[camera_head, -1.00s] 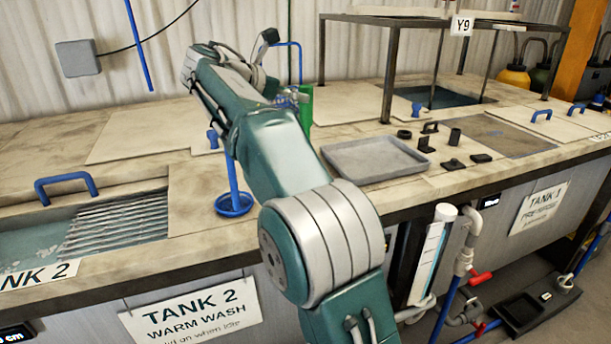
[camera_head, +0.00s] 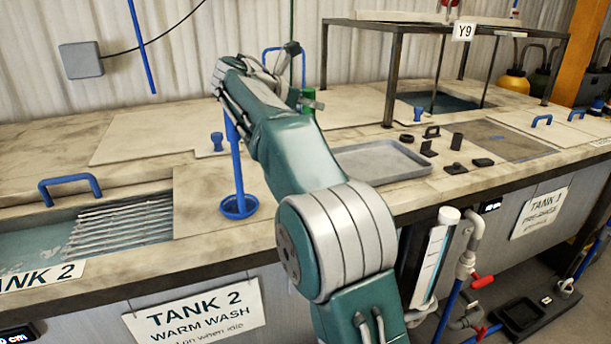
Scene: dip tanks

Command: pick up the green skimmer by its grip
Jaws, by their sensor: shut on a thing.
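A short upright green piece (camera_head: 308,96) of the green skimmer shows just beyond my forearm, at the back of the bench. My gripper (camera_head: 312,102) is shut on it, with the grey fingers partly showing at its right side. The lower part of the skimmer, including any bowl, is hidden behind my arm. I cannot tell whether it touches the bench.
A blue ladle-like tool (camera_head: 238,207) stands left of my arm. A grey tray (camera_head: 380,163) and small dark parts (camera_head: 455,168) lie to the right. A black frame (camera_head: 391,80) rises behind them. Tank 2 (camera_head: 35,243) is open at left.

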